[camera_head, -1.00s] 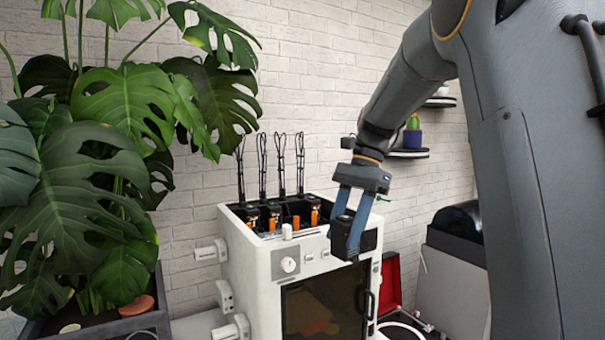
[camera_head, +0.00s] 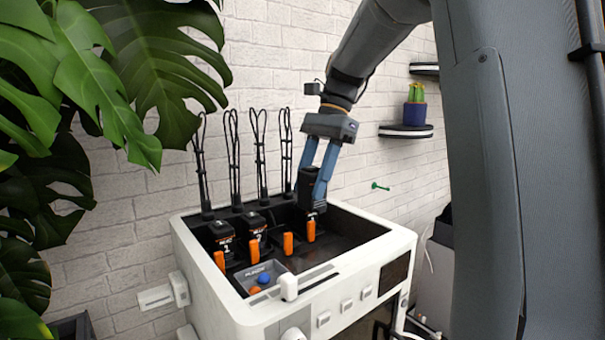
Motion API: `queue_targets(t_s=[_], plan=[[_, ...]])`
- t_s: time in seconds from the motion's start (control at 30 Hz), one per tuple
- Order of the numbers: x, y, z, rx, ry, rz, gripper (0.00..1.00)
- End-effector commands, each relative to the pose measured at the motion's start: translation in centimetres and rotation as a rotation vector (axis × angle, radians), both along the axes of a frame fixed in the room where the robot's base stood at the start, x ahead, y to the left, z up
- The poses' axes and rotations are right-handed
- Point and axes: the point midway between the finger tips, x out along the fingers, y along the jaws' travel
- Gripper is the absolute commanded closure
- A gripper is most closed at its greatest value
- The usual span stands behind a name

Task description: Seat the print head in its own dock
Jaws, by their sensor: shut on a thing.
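My gripper (camera_head: 312,192) has two blue fingers pointing down over the open top of the white printer (camera_head: 215,305). It is shut on the black print head (camera_head: 312,178), which is upright at the right end of the row of docks. An orange lever (camera_head: 311,230) shows just below it. I cannot tell whether the head touches the dock floor; the fingers hide part of it. Two other black heads stand at the left of the row, one marked 1 (camera_head: 222,237) and one marked 2 (camera_head: 259,224). The place right of head 2, by another orange lever (camera_head: 288,243), looks empty.
Several looped black cables (camera_head: 259,150) stand up behind the docks. A grey purge bin (camera_head: 277,277) with blue and orange balls sits at the front. Monstera leaves (camera_head: 150,70) hang over the left. A wall shelf (camera_head: 405,132) holds a cactus pot (camera_head: 414,113). The printer's right inside is clear.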

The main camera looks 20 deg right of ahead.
Motion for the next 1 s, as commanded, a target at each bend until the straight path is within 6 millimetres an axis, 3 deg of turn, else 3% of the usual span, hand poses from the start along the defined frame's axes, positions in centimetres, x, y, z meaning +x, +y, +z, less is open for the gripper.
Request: queue_targets(t_s=[1.0], plan=[[5.1, 1.4, -1.4, -0.001, -0.001, -0.006, 0.88]])
